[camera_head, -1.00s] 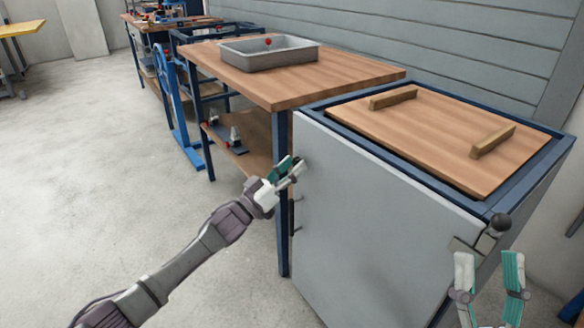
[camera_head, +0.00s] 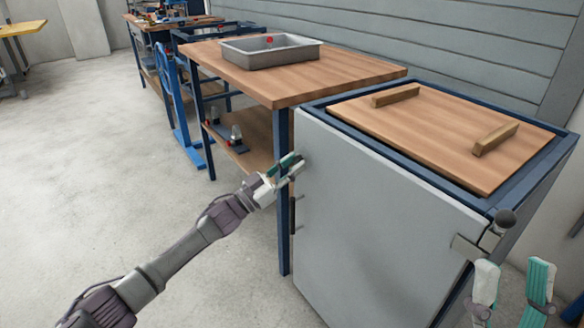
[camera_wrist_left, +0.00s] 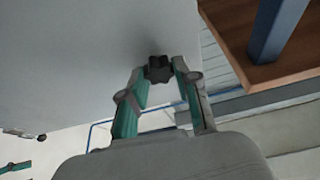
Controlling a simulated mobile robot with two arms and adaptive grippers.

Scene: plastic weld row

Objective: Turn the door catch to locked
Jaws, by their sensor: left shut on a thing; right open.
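The grey cabinet door (camera_head: 375,215) stands upright at the front of the blue-framed cabinet. A dark lobed knob (camera_wrist_left: 158,68) sits on the door face. My left gripper (camera_head: 291,166) is at the door's upper left edge, its fingers shut on this knob, as the left wrist view (camera_wrist_left: 158,80) shows. The fingers hide most of the knob in the head view. A black ball on a metal fitting (camera_head: 505,218) is at the door's upper right corner. My right gripper (camera_head: 513,268) is open and empty, just below and right of that ball. I cannot tell which fitting is the catch.
The cabinet's wooden top (camera_head: 440,130) carries two wooden bars. A wooden workbench (camera_head: 250,85) with a grey tray (camera_head: 272,64) adjoins it on the left. The grey floor (camera_head: 100,180) at left is clear.

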